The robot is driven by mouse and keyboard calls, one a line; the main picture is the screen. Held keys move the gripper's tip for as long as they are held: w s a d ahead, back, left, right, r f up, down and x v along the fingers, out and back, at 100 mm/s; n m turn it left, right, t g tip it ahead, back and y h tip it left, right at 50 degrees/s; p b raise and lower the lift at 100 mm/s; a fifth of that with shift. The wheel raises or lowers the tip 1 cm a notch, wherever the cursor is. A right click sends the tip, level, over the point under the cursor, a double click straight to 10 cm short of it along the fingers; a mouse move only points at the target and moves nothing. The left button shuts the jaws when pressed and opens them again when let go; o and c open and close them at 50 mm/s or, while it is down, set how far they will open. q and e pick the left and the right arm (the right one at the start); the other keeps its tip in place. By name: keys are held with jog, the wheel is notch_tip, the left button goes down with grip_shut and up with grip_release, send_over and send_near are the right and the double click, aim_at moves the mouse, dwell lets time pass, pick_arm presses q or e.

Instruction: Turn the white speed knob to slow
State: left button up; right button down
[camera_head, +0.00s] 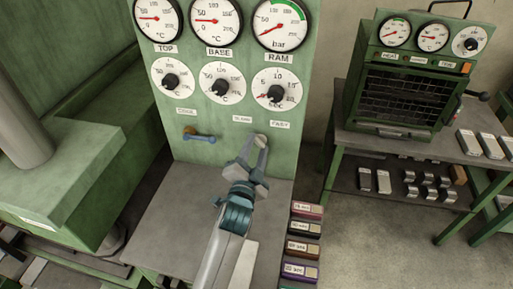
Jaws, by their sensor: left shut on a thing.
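The white speed knob (261,139) is on the lower right of the green control panel, below a SLOW label (242,119) on its left and a FAST label (280,125) on its right. My left gripper (257,146) reaches up from below and is shut on the knob, its fingers around it. The fingers hide much of the knob, so which way it points cannot be told. My right gripper is not in view.
Above are three black dials (222,87) and three round gauges (213,20). A grey ledge (180,205) lies below. Several labelled boxes (303,229) stand right of it. A bench with a green oven (405,95) is further right.

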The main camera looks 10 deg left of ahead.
pick_arm(q)
jog(key=shift+f, duration=0.1)
jog(key=o, duration=1.1)
jog(key=shift+c, duration=0.2)
jog(key=shift+s, duration=0.1)
jog(key=s+b, duration=0.5)
jog(key=s, duration=1.2)
jog(key=shift+s, duration=0.1)
